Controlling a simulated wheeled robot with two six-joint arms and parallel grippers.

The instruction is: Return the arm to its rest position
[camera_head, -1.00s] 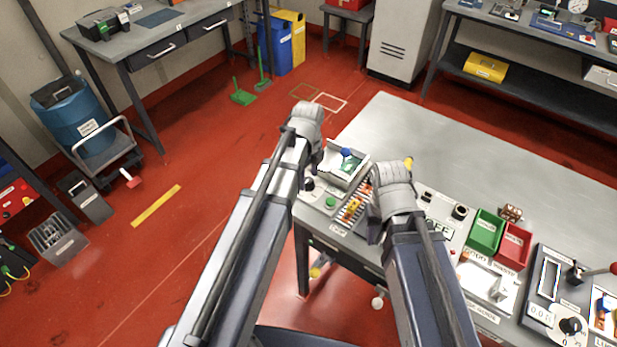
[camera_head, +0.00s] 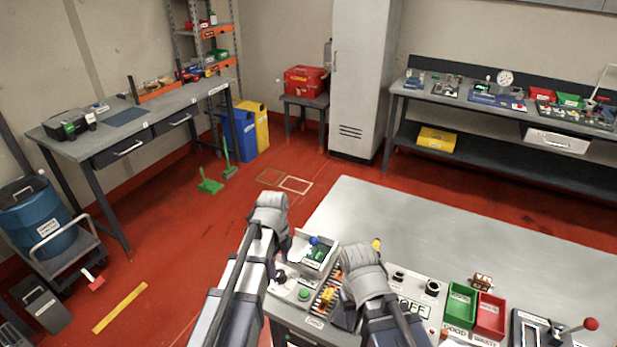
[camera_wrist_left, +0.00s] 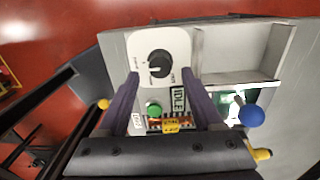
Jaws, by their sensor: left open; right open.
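My left arm comes in from the lower left in the head view, and its grey wrist hides most of the left gripper (camera_head: 268,212). In the left wrist view the left gripper's (camera_wrist_left: 160,73) two dark purple fingers are apart with nothing between them. They are over a panel with a black rotary knob (camera_wrist_left: 159,64) and a green button (camera_wrist_left: 154,109). My right gripper (camera_head: 352,300) is at the front of the table in the head view, mostly hidden by its wrist, beside a rack of orange-topped cells (camera_head: 327,294). I see nothing held in it.
The grey table (camera_head: 440,225) is bare toward the back. A green bin (camera_head: 459,305) and a red bin (camera_head: 489,315) stand to the right of my right arm. A tray with a blue knob (camera_head: 314,240) lies between my wrists. Red floor is open at left.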

